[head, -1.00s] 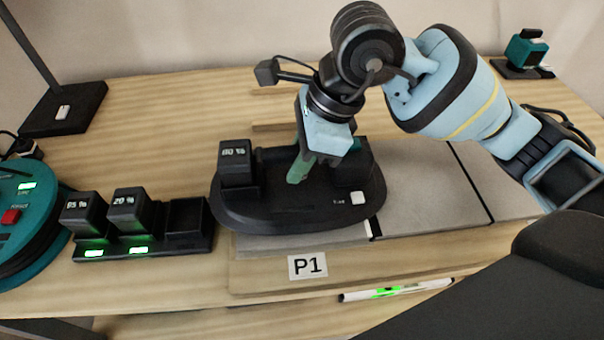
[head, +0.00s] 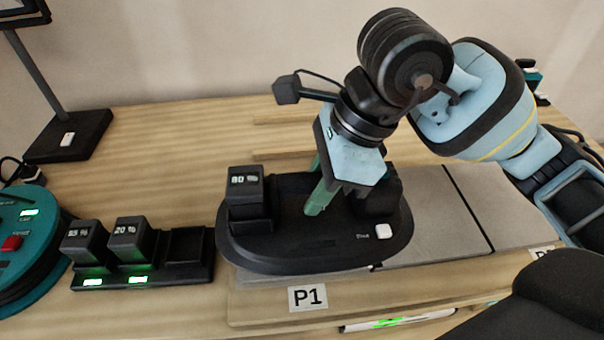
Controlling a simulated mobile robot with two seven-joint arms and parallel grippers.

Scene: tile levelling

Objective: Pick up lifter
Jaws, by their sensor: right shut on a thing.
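My left gripper is not in view.
A charging dock (head: 192,273) with two batteries and an empty bay stands left of the lifter. A teal round device (head: 30,222) is at the far left, a black stand (head: 65,140) behind. Grey tiles (head: 440,222) extend right. A level (head: 395,322) lies at front.

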